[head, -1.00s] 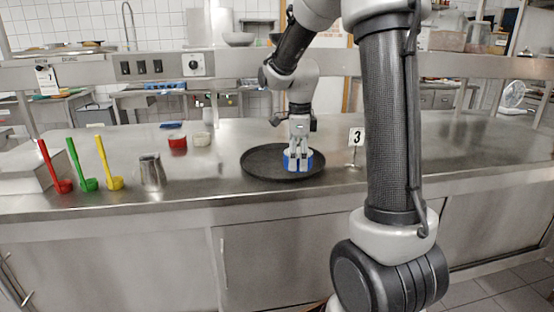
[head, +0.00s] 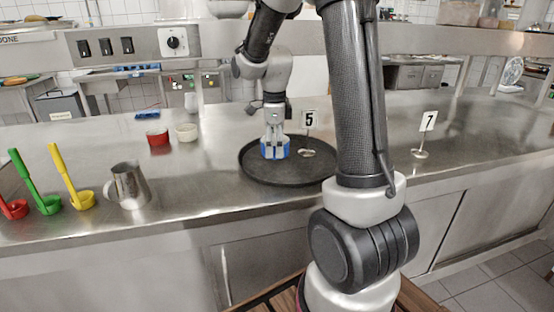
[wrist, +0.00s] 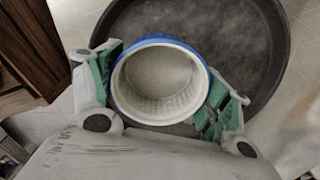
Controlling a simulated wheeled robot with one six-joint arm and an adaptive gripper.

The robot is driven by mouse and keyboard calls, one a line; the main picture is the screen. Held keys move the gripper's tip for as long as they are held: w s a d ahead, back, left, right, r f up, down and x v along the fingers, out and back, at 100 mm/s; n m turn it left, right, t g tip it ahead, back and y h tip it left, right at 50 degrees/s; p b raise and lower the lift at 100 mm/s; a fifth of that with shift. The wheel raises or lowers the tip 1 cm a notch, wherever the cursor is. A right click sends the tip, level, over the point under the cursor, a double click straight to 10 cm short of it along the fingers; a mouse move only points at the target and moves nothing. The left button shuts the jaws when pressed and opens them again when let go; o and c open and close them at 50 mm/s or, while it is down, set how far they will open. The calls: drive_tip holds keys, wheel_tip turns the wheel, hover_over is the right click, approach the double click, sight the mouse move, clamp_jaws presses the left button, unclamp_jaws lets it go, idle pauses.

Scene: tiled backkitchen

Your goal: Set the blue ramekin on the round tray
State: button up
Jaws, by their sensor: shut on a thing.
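The blue ramekin (head: 275,152) is upright, with a white inside, and appears empty. My gripper (head: 274,143) is shut on it from above, with fingers on opposite sides. The wrist view shows the ramekin (wrist: 160,78) between the green-padded fingers (wrist: 160,92). The round tray (head: 285,175) is dark, with a raised rim, and lies on the steel counter. The ramekin shows over the tray's back left part in the head view. I cannot tell whether its bottom touches the tray. In the wrist view it hides part of the tray (wrist: 235,40).
Another (head: 428,121) stands farther right. A red ramekin (head: 158,138), a white one (head: 187,132), a steel jug (head: 128,186) and colored ladles (head: 75,195) are left.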

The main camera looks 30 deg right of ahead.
sight(275, 170)
drive_tip(key=shift+f, duration=3)
drive_tip(key=o, duration=1.1)
drive_tip(key=shift+f, duration=0.1)
drive_tip(key=shift+o, duration=0.2)
